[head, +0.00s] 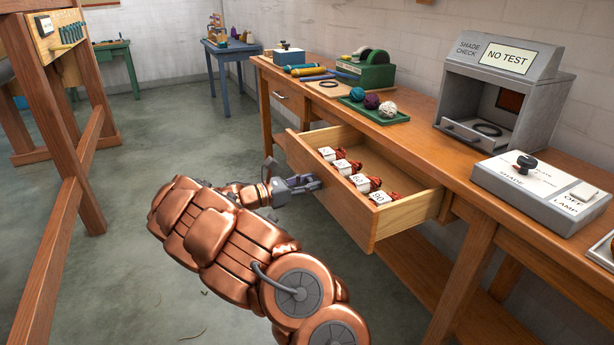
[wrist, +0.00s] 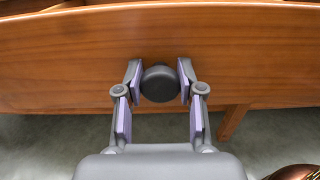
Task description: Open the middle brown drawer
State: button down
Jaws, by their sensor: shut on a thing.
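The middle brown drawer (head: 344,205) is pulled well out from under the bench in the head view. Several red wool skeins with white number tags (head: 361,182) lie in a row inside it. My gripper (head: 312,183) is at the drawer's front. In the wrist view my gripper (wrist: 160,84) is shut on a round dark knob (wrist: 160,86), with one pad on each side of it. The drawer's wooden front (wrist: 60,62) spans the wrist view behind the knob. In the head view the knob is hidden by my gripper.
The wooden bench (head: 432,140) carries a grey shade-check box (head: 500,95), a lamp switch panel (head: 541,190) and a green tray (head: 374,110) of wool balls. A shut drawer (head: 289,97) is farther left. A wooden frame (head: 67,205) stands left; open floor (head: 130,265) lies between.

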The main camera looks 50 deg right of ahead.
jog(key=shift+a, duration=0.1)
jog(key=c, duration=0.7)
grip_release()
jog(key=v, duration=1.2)
